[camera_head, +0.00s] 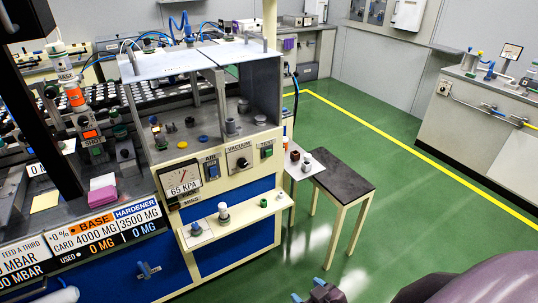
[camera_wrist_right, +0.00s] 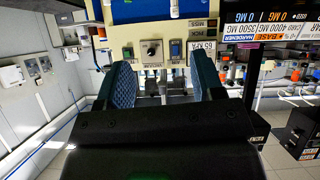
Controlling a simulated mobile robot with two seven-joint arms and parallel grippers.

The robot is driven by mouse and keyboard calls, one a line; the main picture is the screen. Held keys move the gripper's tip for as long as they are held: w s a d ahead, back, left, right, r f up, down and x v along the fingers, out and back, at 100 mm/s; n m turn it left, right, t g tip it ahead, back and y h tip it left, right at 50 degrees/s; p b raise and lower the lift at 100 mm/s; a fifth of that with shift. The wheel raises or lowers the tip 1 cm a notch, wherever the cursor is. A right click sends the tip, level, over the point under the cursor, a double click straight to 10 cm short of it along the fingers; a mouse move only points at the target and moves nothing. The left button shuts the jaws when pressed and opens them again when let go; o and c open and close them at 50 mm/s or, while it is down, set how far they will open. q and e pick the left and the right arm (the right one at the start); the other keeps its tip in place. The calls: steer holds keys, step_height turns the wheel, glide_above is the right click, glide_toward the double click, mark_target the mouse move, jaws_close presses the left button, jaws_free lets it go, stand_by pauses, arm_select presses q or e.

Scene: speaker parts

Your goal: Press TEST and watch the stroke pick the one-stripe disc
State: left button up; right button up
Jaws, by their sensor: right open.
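The TEST switch (camera_head: 266,153) is a green square on the cream control panel, right of the VACUUM knob (camera_head: 238,162). It also shows upside down in the right wrist view (camera_wrist_right: 128,53). My right gripper (camera_head: 311,291) is low at the bottom of the head view, in front of the machine and apart from the panel. In the wrist view its fingers (camera_wrist_right: 163,80) are spread with nothing held. Small discs and cups, including a blue disc (camera_head: 203,138), lie in the open-fronted bay; stripes are too small to read. My left gripper is not in view.
A gauge (camera_head: 182,180) reads 65 KPA beside the AIR switch (camera_head: 212,170). A cream ledge (camera_head: 240,217) with small parts juts out below the panel. A dark-topped stool (camera_head: 343,172) stands to the right. Green floor (camera_head: 410,190) is free beyond it.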

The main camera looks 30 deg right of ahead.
jaws_close()
stand_by(1.5)
